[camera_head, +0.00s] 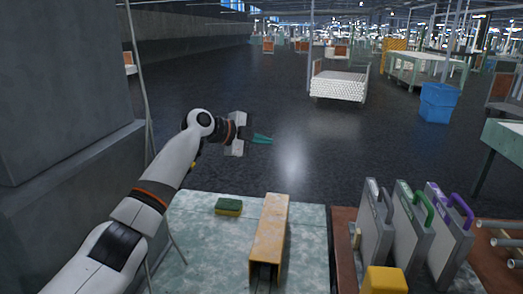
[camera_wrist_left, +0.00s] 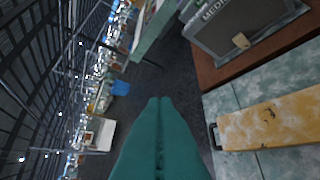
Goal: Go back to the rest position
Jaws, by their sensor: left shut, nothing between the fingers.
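My left gripper (camera_head: 262,139) is held up over the dark floor, beyond the far edge of the marbled table. Its teal fingers are shut against each other and empty. They also show in the left wrist view (camera_wrist_left: 160,105), pointing away with nothing between them. My left arm reaches in from the lower left of the head view. My right gripper does not show in either view.
On the marbled table (camera_head: 195,255) lie a green and yellow sponge (camera_head: 228,207) and a worn orange-yellow beam (camera_head: 270,235). To the right, upright cases with handles (camera_head: 410,235) and a yellow block (camera_head: 384,280) stand on a brown surface. A grey wall (camera_head: 65,90) rises at left.

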